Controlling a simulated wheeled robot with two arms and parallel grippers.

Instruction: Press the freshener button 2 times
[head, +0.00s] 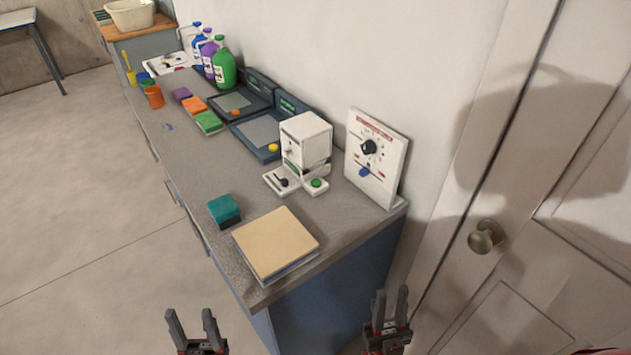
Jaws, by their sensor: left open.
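A white dispenser-like device (305,138) stands on the counter near the wall, likely the freshener. A green round button (316,183) sits on a small white base at its front right. A black lever or knob (282,182) is on a white base at its front left. My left gripper (192,316) is open and empty, low in front of the counter's near end. My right gripper (391,295) is open and empty, to the right of the counter's near corner. Both are apart from the device.
A white panel with a dial (375,155) stands right of the device. A tan board (275,243) and teal block (224,210) lie on the near counter (185,165). Dark scales, sponges and bottles (222,68) are farther back. A door (520,260) is at right.

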